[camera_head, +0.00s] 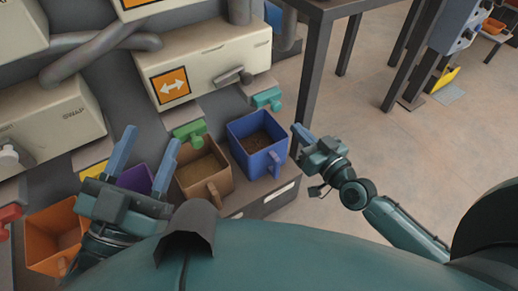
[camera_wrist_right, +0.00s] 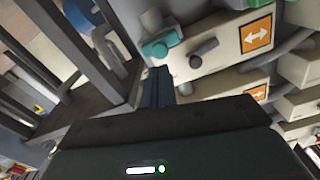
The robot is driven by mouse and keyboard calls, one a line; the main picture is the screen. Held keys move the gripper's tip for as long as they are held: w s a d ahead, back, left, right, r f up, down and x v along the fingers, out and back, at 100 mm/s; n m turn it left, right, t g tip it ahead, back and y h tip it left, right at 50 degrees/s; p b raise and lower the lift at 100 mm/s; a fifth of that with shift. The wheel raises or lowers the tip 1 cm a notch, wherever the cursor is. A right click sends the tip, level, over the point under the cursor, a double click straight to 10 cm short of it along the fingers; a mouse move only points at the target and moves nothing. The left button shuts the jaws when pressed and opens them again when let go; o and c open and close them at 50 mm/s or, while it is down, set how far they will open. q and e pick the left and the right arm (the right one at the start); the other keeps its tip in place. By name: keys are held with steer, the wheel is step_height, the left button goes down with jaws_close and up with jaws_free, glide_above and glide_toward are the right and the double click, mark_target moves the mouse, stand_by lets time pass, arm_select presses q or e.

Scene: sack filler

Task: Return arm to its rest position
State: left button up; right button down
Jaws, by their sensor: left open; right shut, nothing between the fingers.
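My left gripper (camera_head: 143,160) is at the lower left in the head view. Its two blue fingers are spread apart with nothing between them, above the row of bins. My right gripper (camera_head: 301,133) is right of the blue bin (camera_head: 279,160) in the head view, with its fingers closed together and empty. In the right wrist view its shut fingers (camera_wrist_right: 157,86) point towards the machine front. The right arm reaches in from the lower right over open floor.
An orange bin (camera_head: 40,262), a purple bin and a tan bin (camera_head: 190,189) stand beside the blue bin. White machine boxes (camera_head: 215,60) with green (camera_head: 188,132) and teal (camera_head: 267,97) parts are behind. A dark table frame (camera_head: 315,70) stands beyond the right gripper.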

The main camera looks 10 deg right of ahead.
steer(key=v, duration=0.2)
steer(key=shift+s+d, duration=0.15)
steer(key=shift+s, duration=0.15)
steer(key=shift+r, duration=0.1)
